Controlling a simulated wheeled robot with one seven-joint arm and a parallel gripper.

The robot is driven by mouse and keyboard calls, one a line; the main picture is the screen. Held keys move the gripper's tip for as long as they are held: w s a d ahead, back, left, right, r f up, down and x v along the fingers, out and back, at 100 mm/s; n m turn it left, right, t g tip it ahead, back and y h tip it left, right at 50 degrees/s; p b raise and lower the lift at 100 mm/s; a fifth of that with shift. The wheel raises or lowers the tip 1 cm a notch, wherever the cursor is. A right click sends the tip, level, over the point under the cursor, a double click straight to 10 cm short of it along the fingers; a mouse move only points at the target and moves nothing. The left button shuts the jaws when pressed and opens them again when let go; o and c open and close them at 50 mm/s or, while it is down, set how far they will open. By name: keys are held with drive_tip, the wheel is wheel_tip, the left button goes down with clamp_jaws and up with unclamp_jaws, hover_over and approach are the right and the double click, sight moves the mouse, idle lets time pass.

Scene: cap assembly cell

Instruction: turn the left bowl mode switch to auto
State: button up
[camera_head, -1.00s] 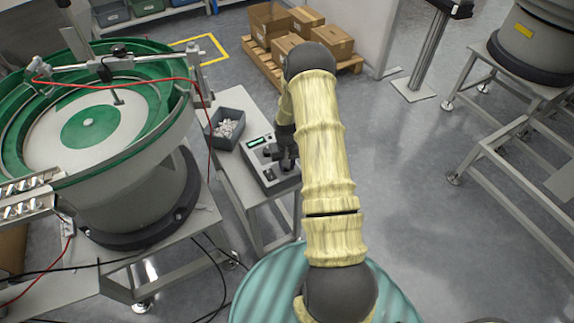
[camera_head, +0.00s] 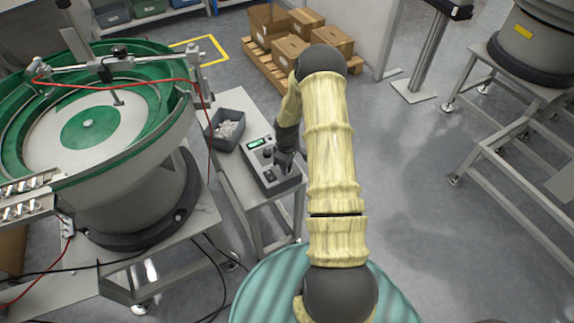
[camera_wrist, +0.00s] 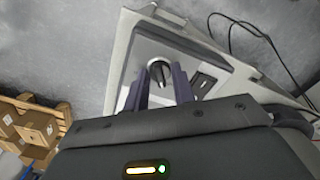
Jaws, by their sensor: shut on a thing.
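The control box (camera_head: 268,178) for the left bowl is a grey unit with a small green display, standing on a narrow table beside the bowl feeder. Its mode switch (camera_wrist: 159,73) is a round black knob with a pale pointer line, seen in the wrist view. My gripper (camera_wrist: 160,80) is shut on this switch, one finger on each side of it. In the head view my gripper (camera_head: 283,164) reaches down onto the box top and hides part of it. The switch's position labels cannot be read.
The left bowl feeder (camera_head: 110,160) stands to the left with a red cable. A dark bin (camera_head: 219,136) of small pale parts sits behind the box. A black rocker switch (camera_wrist: 203,82) is close to my right finger in the wrist view. Cartons lie on a pallet farther back.

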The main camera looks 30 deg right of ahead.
drive_tip(key=shift+n, duration=1)
drive_tip(key=o, duration=1)
wheel_tip(320, 180, up, 17)
drive_tip(key=shift+r+b, duration=0.2)
drive_tip(key=shift+b, duration=0.1)
